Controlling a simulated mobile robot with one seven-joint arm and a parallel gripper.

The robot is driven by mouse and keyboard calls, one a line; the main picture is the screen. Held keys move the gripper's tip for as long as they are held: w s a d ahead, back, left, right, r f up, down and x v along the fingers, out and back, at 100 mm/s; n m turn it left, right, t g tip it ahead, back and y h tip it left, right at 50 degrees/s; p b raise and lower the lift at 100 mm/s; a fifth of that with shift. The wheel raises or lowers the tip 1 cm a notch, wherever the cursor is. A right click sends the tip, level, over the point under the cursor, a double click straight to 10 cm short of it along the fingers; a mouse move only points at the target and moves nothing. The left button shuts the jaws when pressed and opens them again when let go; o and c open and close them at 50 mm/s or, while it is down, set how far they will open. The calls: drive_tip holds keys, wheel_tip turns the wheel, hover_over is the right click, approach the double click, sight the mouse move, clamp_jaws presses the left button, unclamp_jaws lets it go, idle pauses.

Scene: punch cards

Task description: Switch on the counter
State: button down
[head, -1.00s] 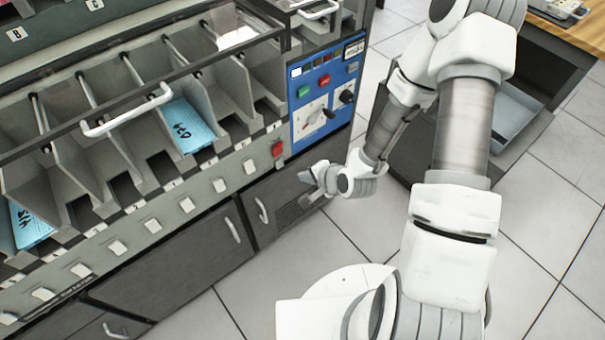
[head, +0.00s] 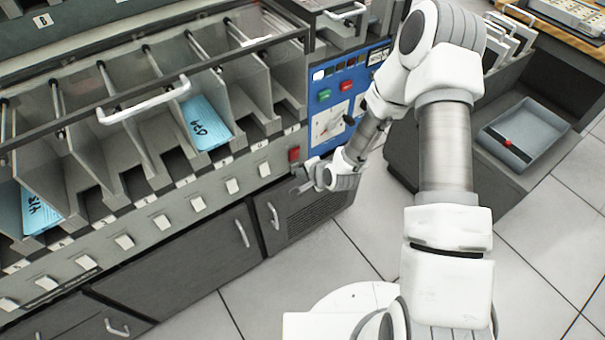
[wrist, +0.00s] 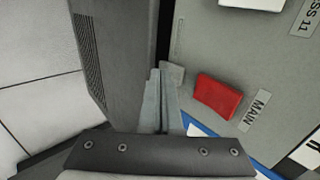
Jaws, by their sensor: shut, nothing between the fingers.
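The red MAIN switch (head: 294,154) is on the grey front strip of the card machine (head: 262,150), left of the blue control panel (head: 330,123). In the wrist view the red switch (wrist: 217,96) is a tilted block beside a "MAIN" label (wrist: 257,110). My gripper (head: 298,186) is just below the switch in the head view. In the wrist view my gripper's fingers (wrist: 158,88) are shut and empty, left of the switch with a small gap in the picture. I cannot tell whether the fingertips touch the machine front.
The machine has open card slots with blue cards (head: 205,122). Dark cabinet doors (head: 190,250) with handles stand below. A grey tray (head: 522,135) is at the right. The tiled floor in front is clear.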

drive_tip(key=shift+w+a, duration=0.1)
idle(0.3)
drive_tip(key=shift+w+r+p, duration=0.1)
drive_tip(key=shift+r+p, duration=0.3)
drive_tip(key=shift+r, duration=0.4)
